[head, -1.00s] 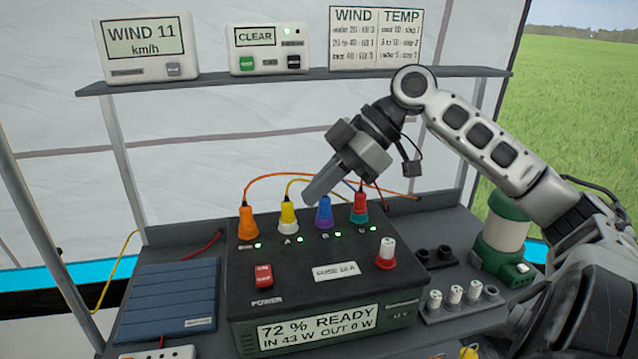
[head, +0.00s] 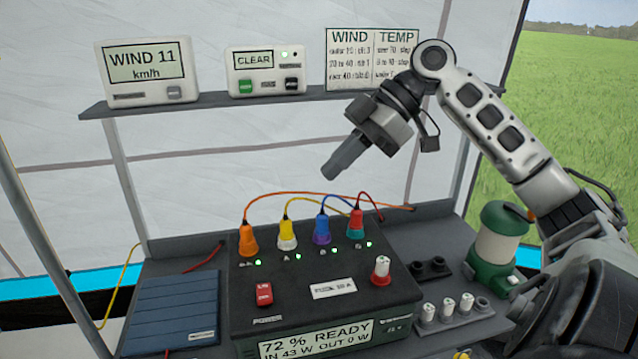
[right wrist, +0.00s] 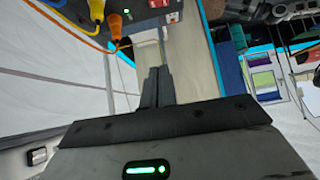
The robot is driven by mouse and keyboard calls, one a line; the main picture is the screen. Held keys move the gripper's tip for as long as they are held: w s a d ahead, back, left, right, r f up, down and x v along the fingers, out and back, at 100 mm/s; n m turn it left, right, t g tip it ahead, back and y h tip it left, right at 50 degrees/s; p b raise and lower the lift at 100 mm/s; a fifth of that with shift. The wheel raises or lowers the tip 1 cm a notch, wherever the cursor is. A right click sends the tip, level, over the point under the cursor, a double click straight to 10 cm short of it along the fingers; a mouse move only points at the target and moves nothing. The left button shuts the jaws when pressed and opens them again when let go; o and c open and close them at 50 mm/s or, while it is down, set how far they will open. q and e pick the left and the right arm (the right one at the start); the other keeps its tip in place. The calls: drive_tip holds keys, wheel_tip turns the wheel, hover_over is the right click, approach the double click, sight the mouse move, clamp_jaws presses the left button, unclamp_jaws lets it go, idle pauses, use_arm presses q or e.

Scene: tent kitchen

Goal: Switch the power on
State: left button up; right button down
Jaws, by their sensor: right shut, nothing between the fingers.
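The dark power box (head: 390,298) stands on the grey bench. Its red POWER rocker switch (head: 264,294) is on the left of its top; which side is pressed is too small to tell. The box's display (head: 317,339) reads 72 % READY, IN 43 W, OUT 0 W. Orange, yellow, blue and red plugs stand along the back edge beside small green lights. My right gripper (head: 329,172) is shut and empty, in the air above and behind the plugs, apart from the switch. In the right wrist view its closed fingers (right wrist: 157,80) show. My left gripper is out of view.
A blue panel (head: 172,305) lies left of the box. A red-and-white fuse (head: 381,271) stands on the box's right side. A fuse rack (head: 455,308) and a green lantern (head: 497,245) are to the right. A shelf (head: 220,103) with displays runs behind.

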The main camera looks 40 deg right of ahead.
drive_tip(key=v, duration=0.5)
drive_tip(key=shift+w, duration=0.2)
drive_tip(key=shift+f, duration=0.1)
